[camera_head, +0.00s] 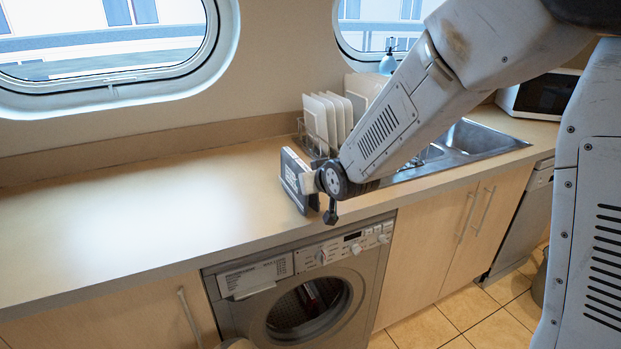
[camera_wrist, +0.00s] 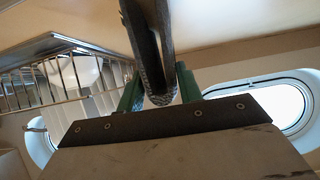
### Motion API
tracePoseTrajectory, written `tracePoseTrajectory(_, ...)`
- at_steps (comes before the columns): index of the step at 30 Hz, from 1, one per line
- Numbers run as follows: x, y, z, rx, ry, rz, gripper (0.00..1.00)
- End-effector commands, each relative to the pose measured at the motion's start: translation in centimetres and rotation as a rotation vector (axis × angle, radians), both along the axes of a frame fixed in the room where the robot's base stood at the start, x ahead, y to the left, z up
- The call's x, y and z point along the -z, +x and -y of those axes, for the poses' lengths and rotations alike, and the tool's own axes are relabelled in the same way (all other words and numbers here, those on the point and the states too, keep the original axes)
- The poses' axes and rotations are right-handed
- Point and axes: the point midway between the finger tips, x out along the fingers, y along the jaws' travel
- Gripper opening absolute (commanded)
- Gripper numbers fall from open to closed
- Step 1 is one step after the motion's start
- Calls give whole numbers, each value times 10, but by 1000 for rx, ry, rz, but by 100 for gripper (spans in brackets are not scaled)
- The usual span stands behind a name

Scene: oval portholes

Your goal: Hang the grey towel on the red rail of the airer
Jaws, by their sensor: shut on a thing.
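My gripper shows in the wrist view (camera_wrist: 159,88) as two green fingers with a dark grey, folded, cloth-like thing between them, which looks like the grey towel (camera_wrist: 150,40). It is pinched near its textured end, and the rest runs out of the top of the picture. In the head view my gripper (camera_head: 297,180) is above the front part of the worktop, over the washing machine. Its fingers are hidden there, and I cannot make out the towel. The airer and its red rail are in neither view.
A dish rack with white plates (camera_head: 325,118) stands close behind my gripper, with a steel sink (camera_head: 478,138) to the right. The worktop (camera_head: 130,220) is clear on the left. A washing machine (camera_head: 300,290) is built in below. Oval portholes are in the wall.

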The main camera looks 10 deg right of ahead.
Motion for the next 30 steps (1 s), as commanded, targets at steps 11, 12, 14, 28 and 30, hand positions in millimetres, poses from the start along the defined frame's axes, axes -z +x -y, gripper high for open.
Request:
tracePoseTrajectory(11, 0, 0, 0, 0, 0, -1, 61)
tracePoseTrajectory(12, 0, 0, 0, 0, 0, -1, 61)
tracePoseTrajectory(14, 1, 0, 0, 0, -1, -3, 61)
tracePoseTrajectory(28, -28, -43, 12, -1, 0, 2, 61)
tracePoseTrajectory(30, -32, -50, 15, -1, -1, 1, 61)
